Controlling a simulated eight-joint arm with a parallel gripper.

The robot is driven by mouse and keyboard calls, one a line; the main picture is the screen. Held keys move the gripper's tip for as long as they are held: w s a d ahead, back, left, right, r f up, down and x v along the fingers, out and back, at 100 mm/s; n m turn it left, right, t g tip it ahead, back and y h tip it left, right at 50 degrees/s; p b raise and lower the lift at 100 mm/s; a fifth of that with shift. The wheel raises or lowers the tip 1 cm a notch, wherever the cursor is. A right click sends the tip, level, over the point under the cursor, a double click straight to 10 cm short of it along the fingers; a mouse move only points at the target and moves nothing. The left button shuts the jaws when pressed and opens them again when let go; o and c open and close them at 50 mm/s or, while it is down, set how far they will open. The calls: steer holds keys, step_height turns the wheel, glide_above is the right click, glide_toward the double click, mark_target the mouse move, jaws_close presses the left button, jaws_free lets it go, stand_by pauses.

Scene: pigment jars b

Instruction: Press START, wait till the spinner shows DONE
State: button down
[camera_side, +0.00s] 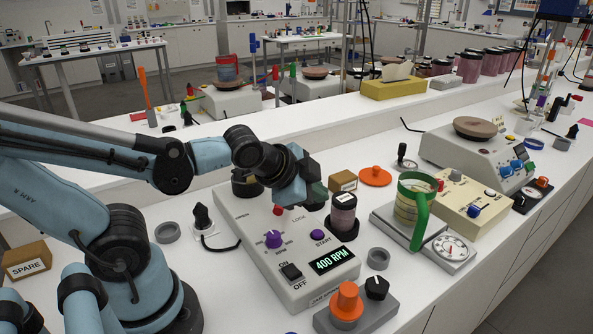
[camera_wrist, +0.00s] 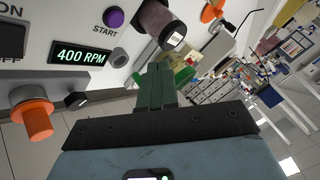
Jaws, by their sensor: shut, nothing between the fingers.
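The spinner (camera_side: 265,235) is a pale box on the bench. Its lit display (camera_side: 331,260) reads 400 RPM, and the same reading shows in the wrist view (camera_wrist: 83,57). The purple START button (camera_side: 320,235) is on its top, also in the wrist view (camera_wrist: 113,18). A purple knob (camera_side: 273,239), a red button (camera_side: 278,210) near the word LOCK, and an ON/OFF switch (camera_side: 291,271) are on the same panel. My gripper (camera_side: 316,192) is shut and empty above the panel, beyond START and apart from it. Its green fingers fill the middle of the wrist view (camera_wrist: 156,85).
A dark pink jar (camera_side: 343,213) with a black base stands close right of START. An orange knob (camera_side: 347,298) on a grey box is in front. A green-handled jug (camera_side: 410,203) stands on a scale to the right. A SPARE box (camera_side: 26,261) is at left.

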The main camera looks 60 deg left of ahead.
steer(key=shift+s+d+r+n+g+h, duration=0.15)
steer(key=shift+s+n+g, duration=0.35)
steer(key=shift+n, duration=0.8)
steer(key=shift+s+a+f+n+g+h, duration=0.1)
steer(key=shift+s+n+g+h, duration=0.15)
steer(key=shift+s+n, duration=0.8)
steer(key=shift+s+d+r+n+g+h, duration=0.1)
steer(key=shift+s+n+g, duration=0.3)
steer(key=shift+n, duration=1.15)
stand_by(3.9)
